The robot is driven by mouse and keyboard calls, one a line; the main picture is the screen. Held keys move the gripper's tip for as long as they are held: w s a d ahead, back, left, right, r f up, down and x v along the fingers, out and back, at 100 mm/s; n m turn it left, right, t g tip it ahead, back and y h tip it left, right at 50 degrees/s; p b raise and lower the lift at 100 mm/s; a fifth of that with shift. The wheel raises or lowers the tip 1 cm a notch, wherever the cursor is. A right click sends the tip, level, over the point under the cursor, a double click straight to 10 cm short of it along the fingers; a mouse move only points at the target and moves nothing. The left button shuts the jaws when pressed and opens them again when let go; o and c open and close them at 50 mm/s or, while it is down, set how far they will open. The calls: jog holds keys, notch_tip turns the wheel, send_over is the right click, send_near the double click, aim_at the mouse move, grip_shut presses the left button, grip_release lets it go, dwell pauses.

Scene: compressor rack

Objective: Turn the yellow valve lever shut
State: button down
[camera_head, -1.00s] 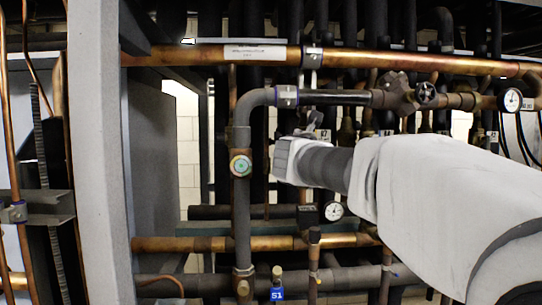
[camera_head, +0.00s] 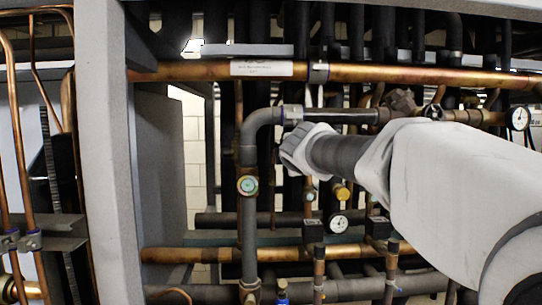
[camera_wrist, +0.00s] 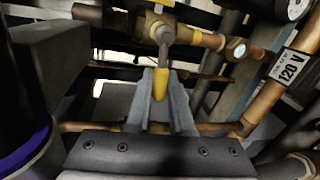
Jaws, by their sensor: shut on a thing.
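The yellow valve lever (camera_wrist: 160,84) shows in the middle of the wrist view. Its yellow grip points down toward my gripper, and its bare grey stem rises to the valve body (camera_wrist: 160,33) on a brass pipe. My gripper (camera_wrist: 161,104) is shut on the yellow end, with one grey finger on each side of it. In the head view my wrist (camera_head: 300,150) is in front of the pipes, right of a dark vertical pipe. My fingers and the held lever are hidden there.
A long copper pipe (camera_head: 400,73) crosses above my arm. A dark elbow pipe (camera_head: 248,140) with a round green sight glass (camera_head: 247,185) stands left of my wrist. A gauge (camera_head: 338,222) is below it.

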jog(key=shift+r+m+p, duration=0.4)
jog(key=shift+m, duration=0.2)
jog(key=c, duration=0.8)
grip_release()
jog(key=s+r+b, duration=0.1)
jog(key=s+r, duration=0.2)
jog(key=s, duration=1.4)
jog(key=shift+r+b, duration=0.2)
jog(key=shift+b, duration=0.15)
jog(key=s+d+f+m+g, duration=0.1)
jog(key=s+f+m+g, duration=0.2)
jog(key=s+f+m, duration=0.3)
jog(key=s+d+f+m+g+b, duration=0.1)
jog(key=s+f+m, duration=0.5)
jog(key=f, duration=1.1)
jog(key=s+d+f+m+g+b, duration=0.1)
jog(key=s+d+f+m+g, duration=0.2)
jog(key=s+f+m+g, duration=0.3)
notch_tip(320, 180, down, 5)
jog(key=shift+s+d+f, duration=0.2)
jog(key=shift+s, duration=0.8)
